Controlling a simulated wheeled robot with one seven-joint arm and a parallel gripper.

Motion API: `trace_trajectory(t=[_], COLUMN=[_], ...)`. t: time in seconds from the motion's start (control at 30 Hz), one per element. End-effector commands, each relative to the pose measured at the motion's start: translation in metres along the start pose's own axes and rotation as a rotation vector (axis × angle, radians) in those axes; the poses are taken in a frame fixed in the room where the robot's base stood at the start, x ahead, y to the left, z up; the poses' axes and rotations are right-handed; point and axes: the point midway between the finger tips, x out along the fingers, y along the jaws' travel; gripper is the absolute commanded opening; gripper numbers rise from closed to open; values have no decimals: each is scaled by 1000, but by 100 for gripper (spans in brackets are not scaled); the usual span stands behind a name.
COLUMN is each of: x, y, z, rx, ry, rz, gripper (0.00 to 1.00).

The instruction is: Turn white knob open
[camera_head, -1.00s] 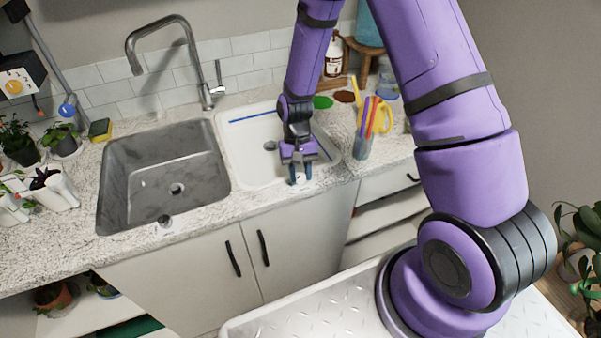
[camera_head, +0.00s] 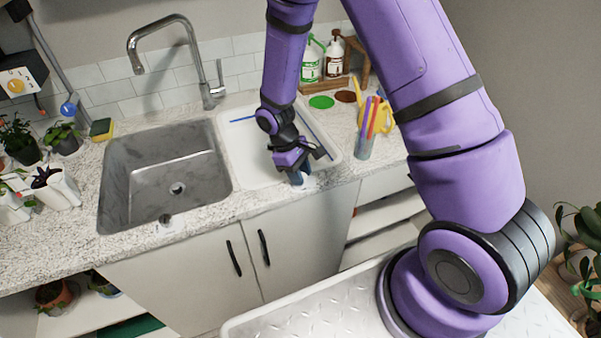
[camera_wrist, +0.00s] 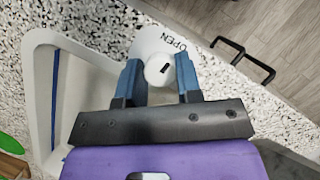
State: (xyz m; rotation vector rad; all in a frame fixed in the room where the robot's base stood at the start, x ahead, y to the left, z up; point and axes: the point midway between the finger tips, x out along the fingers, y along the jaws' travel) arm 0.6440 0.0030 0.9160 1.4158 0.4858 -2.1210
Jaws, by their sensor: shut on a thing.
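The white knob (camera_wrist: 158,74) is between the two blue fingers of my gripper (camera_wrist: 158,79) in the wrist view. The gripper is shut on it, one finger on each side. The knob's round top has a short black mark near its upper right. The word OPEN (camera_wrist: 179,45) is printed on a white plate just above and right of the knob. In the head view my gripper (camera_head: 298,178) is at the front edge of the white basin and is tilted. The fingers mostly hide the knob there.
The white basin (camera_head: 240,150) lies beside the grey sink (camera_head: 165,205) with its tall faucet (camera_head: 190,60). A cup of coloured sticks (camera_head: 364,145) and a yellow watering can (camera_head: 383,118) stand to the right. Cabinet handles (camera_head: 263,247) are below the counter edge.

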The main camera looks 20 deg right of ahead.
Motion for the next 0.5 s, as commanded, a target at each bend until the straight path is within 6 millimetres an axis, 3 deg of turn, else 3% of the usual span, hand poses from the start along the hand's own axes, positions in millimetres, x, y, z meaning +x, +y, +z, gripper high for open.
trace_trajectory(t=[0.5], x=[0], y=[0], z=[0], rx=[-130], ry=[2], rz=[55], gripper=[9])
